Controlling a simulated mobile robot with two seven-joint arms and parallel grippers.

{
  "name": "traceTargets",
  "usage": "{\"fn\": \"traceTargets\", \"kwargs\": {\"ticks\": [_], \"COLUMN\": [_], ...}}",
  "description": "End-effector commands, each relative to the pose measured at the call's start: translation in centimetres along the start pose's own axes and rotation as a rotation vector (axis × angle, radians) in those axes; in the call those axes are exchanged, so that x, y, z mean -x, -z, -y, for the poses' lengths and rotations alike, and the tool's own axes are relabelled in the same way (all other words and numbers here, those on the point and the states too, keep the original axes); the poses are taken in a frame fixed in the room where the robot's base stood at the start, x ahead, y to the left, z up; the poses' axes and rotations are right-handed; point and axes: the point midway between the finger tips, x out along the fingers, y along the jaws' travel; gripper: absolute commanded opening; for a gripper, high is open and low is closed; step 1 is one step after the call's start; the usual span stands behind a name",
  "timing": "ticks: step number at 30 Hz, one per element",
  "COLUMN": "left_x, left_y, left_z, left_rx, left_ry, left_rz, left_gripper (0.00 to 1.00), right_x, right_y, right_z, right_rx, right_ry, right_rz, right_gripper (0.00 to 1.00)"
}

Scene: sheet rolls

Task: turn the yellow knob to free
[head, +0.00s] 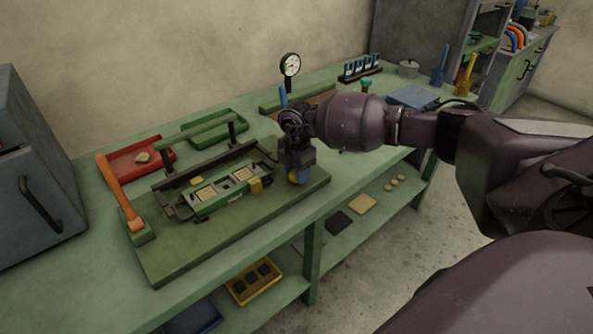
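A green fixture (230,200) with a dark frame and a long bar handle stands on a green base board (170,268) on the bench. A yellow block-like part (256,185) sits at the fixture's right end; I cannot tell whether it is the yellow knob. My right gripper (299,175) points down over the right part of the board, just right of the yellow part. A blue piece with a little yellow shows at its fingertips. The fingers are too small and dark to tell if they are closed on it. My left gripper is not in view.
An orange lever (120,193) rises at the board's left corner. A red tray (135,160) and a green tray (216,127) lie behind the fixture. A dial gauge (290,66) stands at the back. The bench's left front is clear.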

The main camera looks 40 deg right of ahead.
Motion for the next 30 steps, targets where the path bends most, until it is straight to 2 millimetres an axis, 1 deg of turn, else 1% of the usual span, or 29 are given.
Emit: {"fn": "traceTargets", "kwargs": {"ticks": [1, 3, 10, 14, 23, 30], "left_x": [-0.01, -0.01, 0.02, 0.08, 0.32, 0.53], "left_y": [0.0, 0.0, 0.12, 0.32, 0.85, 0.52], "left_z": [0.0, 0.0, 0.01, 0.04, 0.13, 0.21], "left_rx": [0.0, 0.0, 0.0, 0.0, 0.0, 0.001], "left_ry": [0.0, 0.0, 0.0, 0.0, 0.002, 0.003], "left_rz": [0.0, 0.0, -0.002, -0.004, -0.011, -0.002], "left_gripper": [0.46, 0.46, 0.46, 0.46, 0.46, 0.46], "right_x": [0.01, 0.01, 0.05, 0.1, 0.17, 0.14], "right_y": [0.0, 0.0, 0.01, 0.03, 0.05, 0.04], "right_z": [0.0, 0.0, 0.0, 0.0, -0.02, 0.0], "right_rx": [0.0, 0.0, 0.02, 0.068, 0.289, 0.517], "right_ry": [0.0, 0.0, 0.0, -0.001, -0.002, -0.001], "right_rz": [0.0, 0.0, 0.0, 0.0, -0.001, -0.001], "right_gripper": [0.28, 0.2, 0.2, 0.2, 0.2, 0.2]}}
